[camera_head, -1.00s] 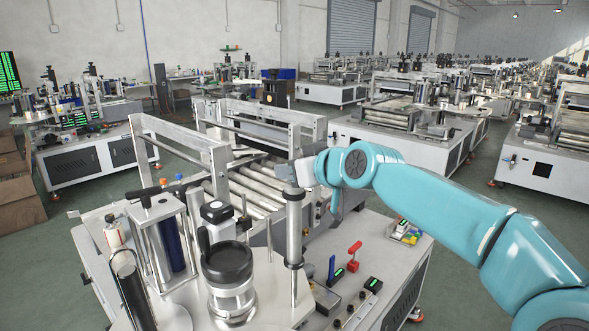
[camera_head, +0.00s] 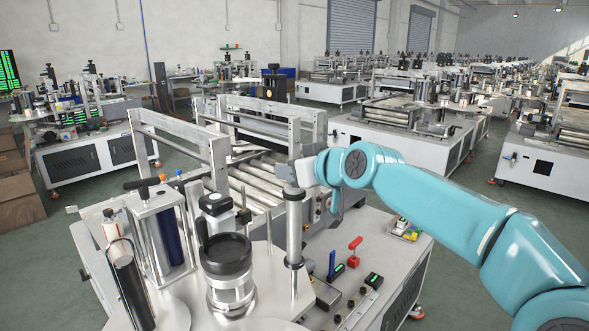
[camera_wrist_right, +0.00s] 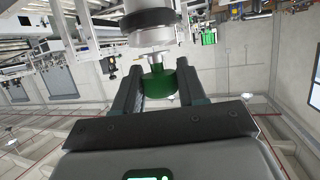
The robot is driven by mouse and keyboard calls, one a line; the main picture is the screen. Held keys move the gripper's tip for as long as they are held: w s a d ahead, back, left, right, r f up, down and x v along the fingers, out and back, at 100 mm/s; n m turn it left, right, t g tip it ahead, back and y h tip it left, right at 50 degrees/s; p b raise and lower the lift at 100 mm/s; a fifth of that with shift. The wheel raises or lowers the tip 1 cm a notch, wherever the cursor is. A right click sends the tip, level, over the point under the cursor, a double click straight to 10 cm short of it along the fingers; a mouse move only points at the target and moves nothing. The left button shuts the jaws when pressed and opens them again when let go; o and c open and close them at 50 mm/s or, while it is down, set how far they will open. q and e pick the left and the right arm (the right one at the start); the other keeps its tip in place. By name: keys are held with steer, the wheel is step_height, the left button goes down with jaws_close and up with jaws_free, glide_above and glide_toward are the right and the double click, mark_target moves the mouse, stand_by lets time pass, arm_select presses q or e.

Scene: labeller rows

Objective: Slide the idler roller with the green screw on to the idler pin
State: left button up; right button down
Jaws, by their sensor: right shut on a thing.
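The idler roller (camera_head: 294,230) is a silver upright cylinder with dark end collars, right of the black-topped jar on the front machine. My right gripper (camera_head: 302,172) is at its top. In the right wrist view, my right gripper (camera_wrist_right: 157,88) is shut on the green screw (camera_wrist_right: 160,84), with the roller's dark end collar (camera_wrist_right: 151,20) beyond it. The head view does not show the green screw clearly. A thin upright pin (camera_head: 294,285) shows just below the roller, in line with it; I cannot tell whether the roller is around it. My left gripper is not in view.
Another thin rod (camera_head: 268,232) stands left of the roller. The black-topped jar (camera_head: 228,272) and a metal post frame (camera_head: 158,225) stand farther left. Red (camera_head: 355,245) and blue (camera_head: 332,265) handles are on the panel at right.

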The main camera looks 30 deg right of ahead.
mark_target(299, 216)
steer(key=shift+f+b, duration=5.1)
steer(key=shift+f, duration=0.2)
steer(key=c, duration=0.5)
jaws_free()
steer(key=shift+c, duration=0.2)
steer(key=shift+s+r, duration=0.1)
steer(key=shift+s, duration=0.2)
steer(key=b+v, duration=0.1)
steer(key=v, duration=1.4)
steer(key=shift+s+r+b, duration=0.2)
steer(key=shift+s+b, duration=0.1)
steer(key=shift+b, duration=0.05)
steer(key=shift+s+d, duration=0.1)
steer(key=shift+d, duration=0.1)
